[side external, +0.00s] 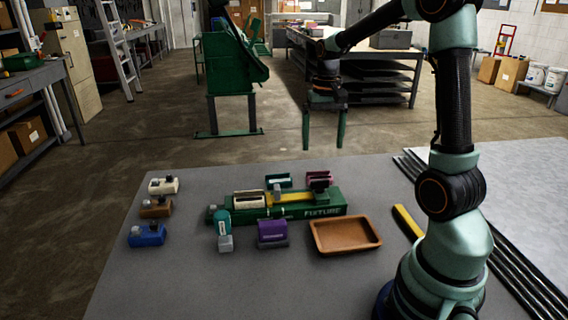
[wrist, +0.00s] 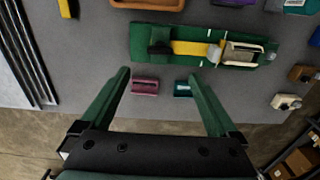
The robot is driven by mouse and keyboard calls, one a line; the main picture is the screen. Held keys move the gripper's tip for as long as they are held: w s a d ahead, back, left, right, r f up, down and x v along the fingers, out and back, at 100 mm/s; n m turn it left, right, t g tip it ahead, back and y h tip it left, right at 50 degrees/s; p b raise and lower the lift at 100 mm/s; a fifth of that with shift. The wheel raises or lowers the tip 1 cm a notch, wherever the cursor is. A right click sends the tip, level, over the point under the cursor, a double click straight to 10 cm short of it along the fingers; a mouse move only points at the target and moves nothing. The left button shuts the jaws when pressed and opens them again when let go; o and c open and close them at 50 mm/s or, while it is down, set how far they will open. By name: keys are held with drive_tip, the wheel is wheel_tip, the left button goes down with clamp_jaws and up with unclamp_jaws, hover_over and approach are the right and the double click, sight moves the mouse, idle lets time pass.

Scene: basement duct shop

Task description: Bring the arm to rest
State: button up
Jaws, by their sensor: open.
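My gripper (side external: 323,145) hangs with its two green fingers pointing down, raised behind the far edge of the grey table in the side view. Its fingers are spread wide with nothing between them. A maroon block (wrist: 145,86) and a teal block (wrist: 183,88) lie beyond the fixture, apart from my fingers.
A brown tray (side external: 345,236), a purple block (side external: 272,233) and a teal clamp-like piece (side external: 224,231) stand before the fixture. Cream, brown and blue (side external: 147,235) blocks line the left. Black rods (side external: 500,245) and a yellow bar (side external: 407,221) lie right. The front table is clear.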

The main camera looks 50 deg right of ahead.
drive_tip(key=shift+r, duration=0.3)
drive_tip(key=s+a+r+n+t, duration=0.2)
drive_tip(key=s+a+n, duration=0.1)
drive_tip(key=a, duration=0.7)
drive_tip(key=s+a+r+n+t, duration=0.2)
drive_tip(key=a+n, duration=0.4)
drive_tip(key=a, duration=0.4)
drive_tip(key=shift+s+r+t, duration=0.4)
drive_tip(key=shift+r+t, duration=0.25)
drive_tip(key=shift+t, duration=0.15)
